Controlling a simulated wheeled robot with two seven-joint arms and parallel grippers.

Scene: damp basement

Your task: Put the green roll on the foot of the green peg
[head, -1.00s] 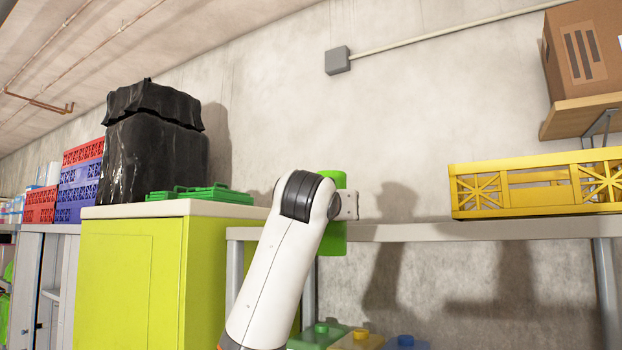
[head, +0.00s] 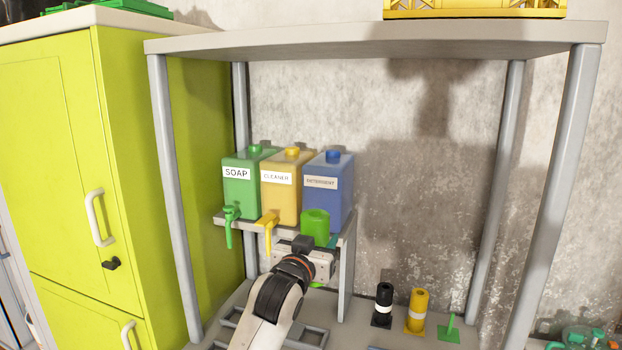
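My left gripper (head: 317,260) is in the middle of the head view, in front of the small shelf with the dispensers. It is shut on the green roll (head: 315,226), held roughly upright. The roll's top shows above the gripper and a bit of green shows below; its middle is hidden. The green peg (head: 452,325) stands to the lower right on a flat green foot (head: 448,334), with no roll around it. The held roll is apart from the peg, up and to its left. My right gripper is not in view.
A black roll (head: 384,300) and a yellow roll (head: 418,305) stand upright left of the green peg. Green, yellow and blue dispensers (head: 327,190) stand on the small shelf behind the gripper. Grey posts (head: 560,190) and a top board frame the space. A grey rack lies below the arm.

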